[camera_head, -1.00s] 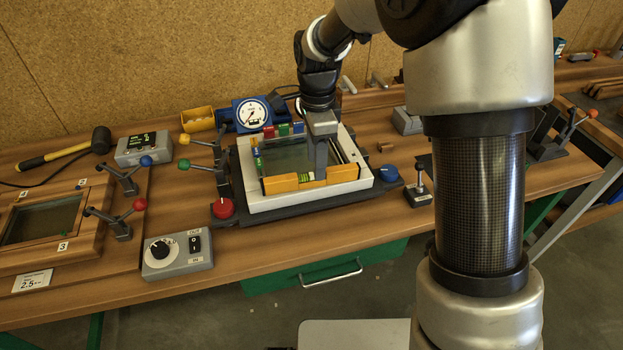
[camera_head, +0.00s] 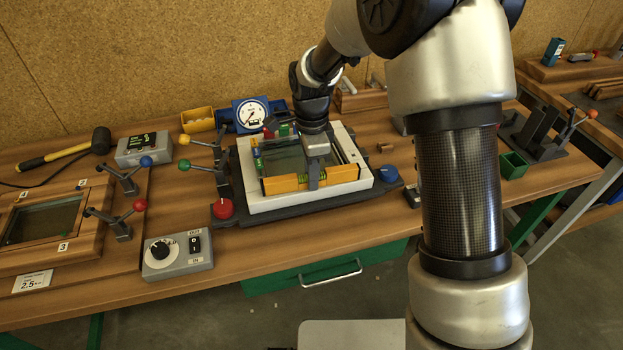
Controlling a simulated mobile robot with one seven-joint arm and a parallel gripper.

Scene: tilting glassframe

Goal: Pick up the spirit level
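The spirit level is a long orange bar (camera_head: 285,184) with a small green vial near its middle. It lies along the front side of the white glass frame (camera_head: 258,204), which sits on a dark base on the bench. My gripper (camera_head: 314,184) points down at the level's middle, just right of the vial. A finger overlaps the level in the picture and partly hides it. Whether the fingers are closed on the bar, or how far apart they are, cannot be told from this side.
Clamp levers with green (camera_head: 183,164) and yellow knobs stand left of the frame. A red knob (camera_head: 223,208) and a blue knob (camera_head: 388,173) flank it. A dial gauge (camera_head: 249,113) stands behind. A grey switch box (camera_head: 178,255) lies front left. Bare bench runs along the front.

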